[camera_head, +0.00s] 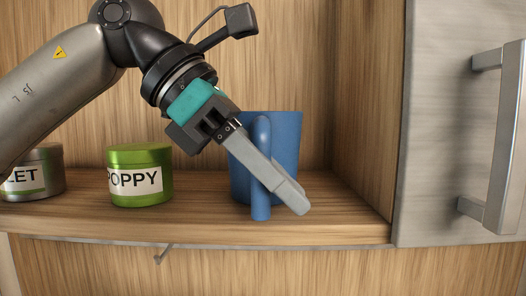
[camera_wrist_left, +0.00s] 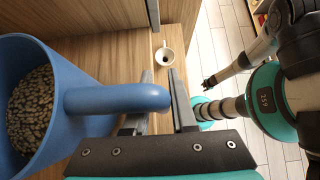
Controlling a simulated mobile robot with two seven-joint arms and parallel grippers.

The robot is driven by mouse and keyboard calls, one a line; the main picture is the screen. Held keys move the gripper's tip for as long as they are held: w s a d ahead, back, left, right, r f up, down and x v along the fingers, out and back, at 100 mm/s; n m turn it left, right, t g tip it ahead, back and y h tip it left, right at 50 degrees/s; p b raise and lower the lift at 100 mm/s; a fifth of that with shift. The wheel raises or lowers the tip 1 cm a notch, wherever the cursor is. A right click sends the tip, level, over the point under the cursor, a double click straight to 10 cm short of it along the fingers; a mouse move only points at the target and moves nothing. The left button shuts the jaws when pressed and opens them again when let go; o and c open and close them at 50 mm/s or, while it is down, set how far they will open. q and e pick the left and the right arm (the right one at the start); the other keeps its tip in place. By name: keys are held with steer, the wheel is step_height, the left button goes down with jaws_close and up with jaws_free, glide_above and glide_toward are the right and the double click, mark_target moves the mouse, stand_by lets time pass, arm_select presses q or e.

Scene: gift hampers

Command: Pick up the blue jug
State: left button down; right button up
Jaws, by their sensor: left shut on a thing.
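The blue jug (camera_head: 285,130) is upright at the right end of the wooden shelf, its handle facing me. Whether its base touches the shelf is hard to tell. In the left wrist view the jug (camera_wrist_left: 40,150) is at the left, with brown, bean-like pieces inside. My left gripper (camera_head: 290,200) comes down from the upper left across the jug's front and is shut on the handle (camera_head: 261,205). In the left wrist view the handle (camera_wrist_left: 115,98) reaches in between the fingers. My right gripper (camera_wrist_left: 208,82) shows small in that view, its jaws too small to read.
A green POPPY tin (camera_head: 140,160) and a grey tin (camera_head: 47,160) with a partly visible label stand left of the jug. A wooden side wall (camera_head: 365,100) and a grey door with a handle (camera_head: 507,140) are at the right. A white cup (camera_wrist_left: 164,55) shows in the left wrist view.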

mark_target(284, 154)
arm_select(q)
steer(key=shift+r, duration=0.35)
stand_by(0.5)
step_height(284, 154, up, 19)
steer(key=p, duration=0.4)
steer(key=shift+r, duration=0.15)
stand_by(0.7)
steer(key=shift+r, duration=0.1)
stand_by(0.9)
